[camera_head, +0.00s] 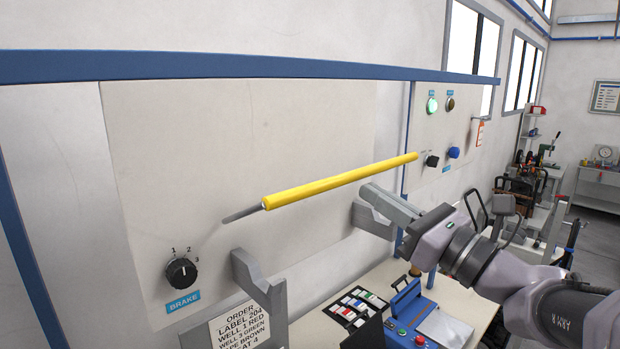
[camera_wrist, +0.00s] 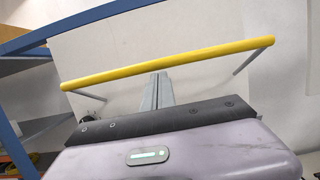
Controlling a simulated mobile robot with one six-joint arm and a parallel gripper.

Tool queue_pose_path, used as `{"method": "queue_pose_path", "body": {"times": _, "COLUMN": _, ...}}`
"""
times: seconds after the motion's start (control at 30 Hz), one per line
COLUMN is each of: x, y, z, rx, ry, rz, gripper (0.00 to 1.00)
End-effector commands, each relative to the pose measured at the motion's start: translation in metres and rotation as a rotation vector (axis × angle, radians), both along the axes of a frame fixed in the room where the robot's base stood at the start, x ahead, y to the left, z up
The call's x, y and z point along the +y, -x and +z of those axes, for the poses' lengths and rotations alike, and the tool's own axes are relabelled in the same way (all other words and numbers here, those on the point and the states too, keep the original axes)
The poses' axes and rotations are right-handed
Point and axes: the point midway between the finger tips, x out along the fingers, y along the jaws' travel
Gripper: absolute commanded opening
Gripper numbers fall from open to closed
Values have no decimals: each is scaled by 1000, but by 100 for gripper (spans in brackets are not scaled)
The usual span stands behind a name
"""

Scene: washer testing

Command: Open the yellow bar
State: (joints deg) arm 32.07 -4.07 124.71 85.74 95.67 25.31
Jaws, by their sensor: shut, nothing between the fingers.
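The yellow bar (camera_head: 340,182) runs across the front of the pale panel in the head view, with a grey arm (camera_head: 243,214) at its left end. It also shows in the wrist view (camera_wrist: 170,63), spanning most of the picture with a grey arm at each end. My gripper (camera_head: 372,193) is shut and empty. In the head view its tip appears just below the right part of the bar. In the wrist view my gripper (camera_wrist: 160,78) points up to just under the middle of the bar; I cannot tell whether they touch.
A grey bracket (camera_head: 262,285) stands out at lower left, near the black brake knob (camera_head: 181,272). A panel at right holds buttons and a blue knob (camera_head: 454,152). Below, a table (camera_head: 371,283) carries a tray of coloured pieces and a blue device (camera_head: 408,318).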

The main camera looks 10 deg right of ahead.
Motion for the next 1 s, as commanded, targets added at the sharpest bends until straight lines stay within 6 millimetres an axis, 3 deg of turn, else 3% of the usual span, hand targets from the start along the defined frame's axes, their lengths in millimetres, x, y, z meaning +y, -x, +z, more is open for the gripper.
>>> {"method": "queue_pose_path", "body": {"times": 0.43, "x": 2, "y": -3, "z": 6, "rx": 3, "ry": 3, "rz": 0, "gripper": 0}}
{"method": "queue_pose_path", "body": {"times": 0.73, "x": 10, "y": -13, "z": 42, "rx": 76, "ry": 59, "rz": 2, "gripper": 0}}
{"method": "queue_pose_path", "body": {"times": 1.0, "x": 13, "y": -18, "z": 47, "rx": 77, "ry": 57, "rz": 0, "gripper": 0}}
